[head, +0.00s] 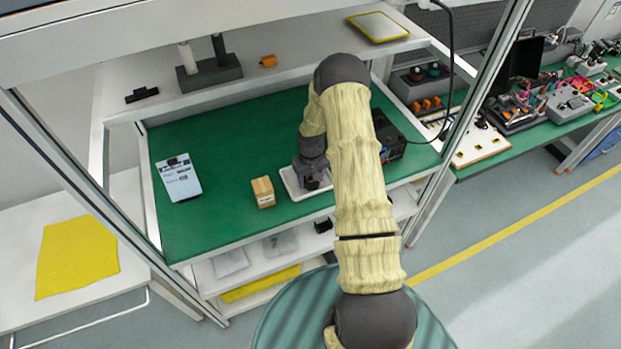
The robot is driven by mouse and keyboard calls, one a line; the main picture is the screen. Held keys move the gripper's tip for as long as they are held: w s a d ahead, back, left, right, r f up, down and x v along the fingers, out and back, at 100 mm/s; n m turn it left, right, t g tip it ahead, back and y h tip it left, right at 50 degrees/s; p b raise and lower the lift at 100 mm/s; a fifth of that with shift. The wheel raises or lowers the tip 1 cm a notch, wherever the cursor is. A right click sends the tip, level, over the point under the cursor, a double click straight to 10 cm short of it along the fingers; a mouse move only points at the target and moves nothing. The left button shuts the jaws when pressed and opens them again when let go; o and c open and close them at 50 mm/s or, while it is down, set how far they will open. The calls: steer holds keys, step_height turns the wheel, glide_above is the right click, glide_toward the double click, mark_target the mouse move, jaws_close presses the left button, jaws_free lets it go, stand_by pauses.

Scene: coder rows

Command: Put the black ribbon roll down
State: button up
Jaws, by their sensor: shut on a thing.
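My gripper (313,180) is low over a white tray (291,187) on the green bench (228,150). It points down and is shut on a small dark thing, taken to be the black ribbon roll. The fingers and arm hide most of the roll, so its shape and any contact with the tray cannot be made out.
A black machine (390,137) stands to the right, partly behind my arm. The shelf above holds a grey stand (209,74) with a white and a black post.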

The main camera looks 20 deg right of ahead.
steer(key=shift+f, duration=0.6)
steer(key=o, duration=0.9)
steer(key=shift+r, duration=0.1)
step_height(320, 180, up, 12)
steer(key=b, duration=0.3)
steer(key=shift+b, duration=0.4)
